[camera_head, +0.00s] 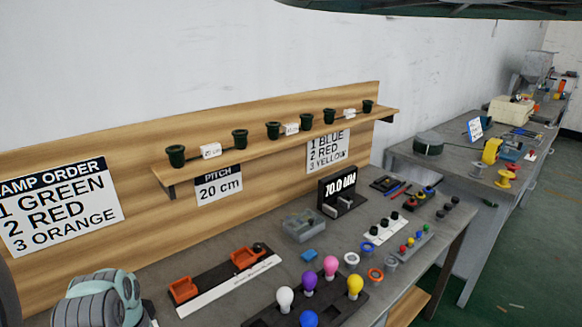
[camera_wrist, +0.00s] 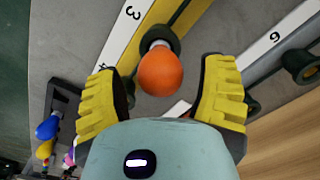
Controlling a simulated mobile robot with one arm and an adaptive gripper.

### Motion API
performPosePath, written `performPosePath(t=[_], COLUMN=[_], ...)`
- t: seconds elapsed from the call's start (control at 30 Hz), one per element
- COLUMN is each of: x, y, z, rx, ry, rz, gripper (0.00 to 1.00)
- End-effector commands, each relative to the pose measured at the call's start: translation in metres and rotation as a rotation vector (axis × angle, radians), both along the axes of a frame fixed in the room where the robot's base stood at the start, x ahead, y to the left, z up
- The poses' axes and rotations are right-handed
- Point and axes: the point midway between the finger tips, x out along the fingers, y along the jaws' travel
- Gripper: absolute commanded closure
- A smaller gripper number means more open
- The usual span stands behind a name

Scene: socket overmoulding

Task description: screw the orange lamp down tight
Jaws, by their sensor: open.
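The orange lamp (camera_wrist: 160,72) shows in the wrist view with its pale base at the mouth of a dark socket (camera_wrist: 157,36). The socket is beside the number 3 on a white strip (camera_wrist: 125,35). How deep the base sits in the socket cannot be seen. My gripper (camera_wrist: 162,75) is open, with one yellow ribbed finger on each side of the lamp. A gap shows between the lamp and each finger. The lamp and my gripper are not visible in the head view.
Another dark socket (camera_wrist: 298,65) is at the right of the wrist view, near a strip marked 6 (camera_wrist: 275,38). In the head view, a dark rack (camera_head: 262,320) holds several coloured lamps. A shelf (camera_head: 290,126) with dark pots runs along the wooden backboard.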

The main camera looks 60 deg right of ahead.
Motion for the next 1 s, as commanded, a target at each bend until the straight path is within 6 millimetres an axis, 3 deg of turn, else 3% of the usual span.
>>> performPosePath(t=[0.2, 0.7, 1.0], x=[-0.0002, 0.0004, 0.0003], y=[-0.0001, -0.0003, -0.0005], z=[0.0003, 0.001, 0.0011], rx=[-0.003, -0.001, -0.001], ry=[0.002, 0.001, 0.001], rz=[0.25, 0.262, 0.261], gripper=[0.3, 0.27, 0.58])
